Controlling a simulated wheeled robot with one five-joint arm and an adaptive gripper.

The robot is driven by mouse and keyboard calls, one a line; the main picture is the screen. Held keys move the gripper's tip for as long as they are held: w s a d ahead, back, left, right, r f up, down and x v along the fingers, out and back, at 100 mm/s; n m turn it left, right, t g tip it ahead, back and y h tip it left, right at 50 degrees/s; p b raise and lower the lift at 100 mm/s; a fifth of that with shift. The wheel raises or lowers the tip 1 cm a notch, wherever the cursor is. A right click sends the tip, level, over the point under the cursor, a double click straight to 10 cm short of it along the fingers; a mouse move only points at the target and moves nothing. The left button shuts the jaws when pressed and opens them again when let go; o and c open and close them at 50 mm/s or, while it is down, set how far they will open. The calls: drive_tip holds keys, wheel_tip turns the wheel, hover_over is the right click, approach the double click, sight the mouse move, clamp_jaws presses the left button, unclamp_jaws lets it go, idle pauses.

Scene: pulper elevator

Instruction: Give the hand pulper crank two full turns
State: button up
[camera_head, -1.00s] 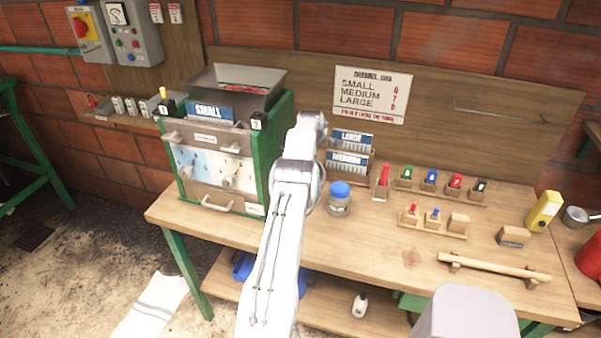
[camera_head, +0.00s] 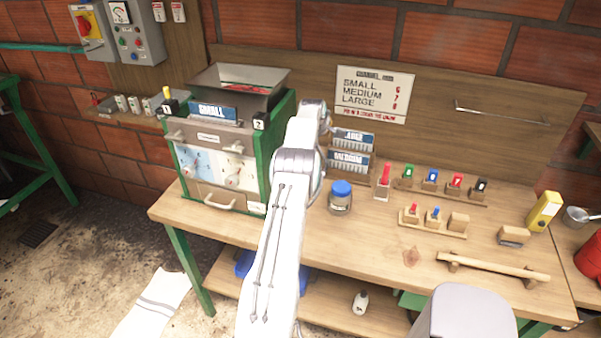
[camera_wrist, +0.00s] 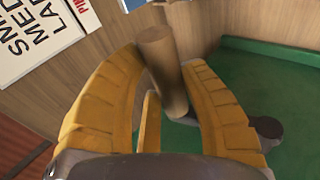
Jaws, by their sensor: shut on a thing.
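The hand pulper (camera_head: 215,140) is a green-sided machine with a metal hopper on top, at the left end of the bench in the head view. My arm covers its right side, so the crank is hidden there. The handle stands tilted beside the pulper's green side panel (camera_wrist: 270,75). A dark round piece (camera_wrist: 266,127) shows on that panel to the right of the fingers.
Size plates stand in a rack (camera_head: 348,160) right of my arm. A jar with a blue lid (camera_head: 340,197) is close to my arm. Colored-top pieces and a wooden bar (camera_head: 495,267) lie farther right. The bench front middle (camera_head: 385,245) is clear.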

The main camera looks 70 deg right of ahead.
drive_tip(key=shift+w+r, duration=0.15)
drive_tip(key=shift+w, duration=0.1)
drive_tip(key=shift+a+r+b, duration=0.35)
drive_tip(key=shift+r+b, duration=0.1)
drive_tip(key=shift+b, duration=0.5)
drive_tip(key=shift+a+r+b, duration=0.2)
drive_tip(key=shift+a+r, duration=0.1)
drive_tip(key=shift+r, duration=0.2)
drive_tip(key=shift+a+r+b, duration=0.2)
drive_tip(key=shift+a+r, duration=0.1)
drive_tip(key=shift+r, duration=0.2)
drive_tip(key=shift+a+f+b+v, duration=0.15)
drive_tip(key=shift+b+v, duration=0.7)
drive_tip(key=shift+v, duration=0.05)
drive_tip(key=shift+a+f+b+v, duration=0.15)
drive_tip(key=shift+b+v, duration=0.65)
drive_tip(key=shift+v, duration=0.1)
drive_tip(key=shift+w+a+f+b, duration=0.1)
drive_tip(key=shift+b, duration=0.2)
